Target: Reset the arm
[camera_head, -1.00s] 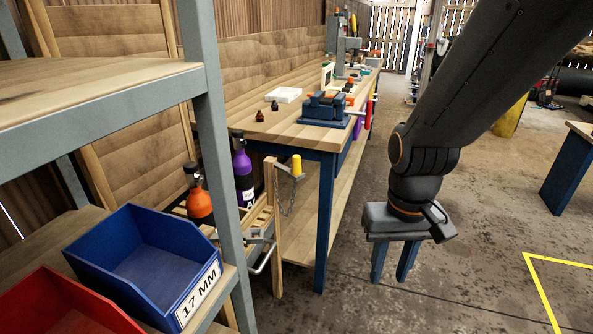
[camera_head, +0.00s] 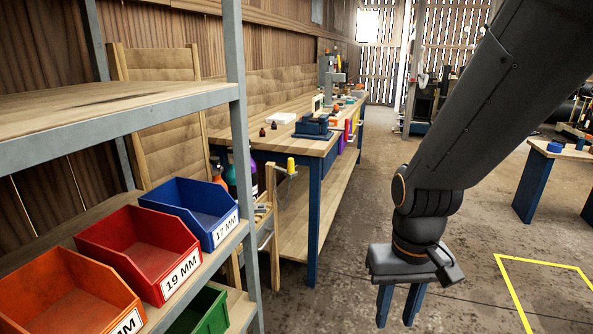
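My gripper (camera_head: 400,304) hangs at the right of centre in the head view, at the end of my dark arm. Its two blue fingers point down and stand apart with a gap between them. Nothing shows between the fingers. They are over the concrete floor, right of the workbench and not touching it.
A shelf at the left holds a blue 17 MM bin (camera_head: 195,206), a red 19 MM bin (camera_head: 140,250), an orange bin (camera_head: 68,296) and a green bin (camera_head: 206,311). A workbench (camera_head: 300,147) carries a blue vise (camera_head: 312,128). Yellow floor tape (camera_head: 540,262) lies right.

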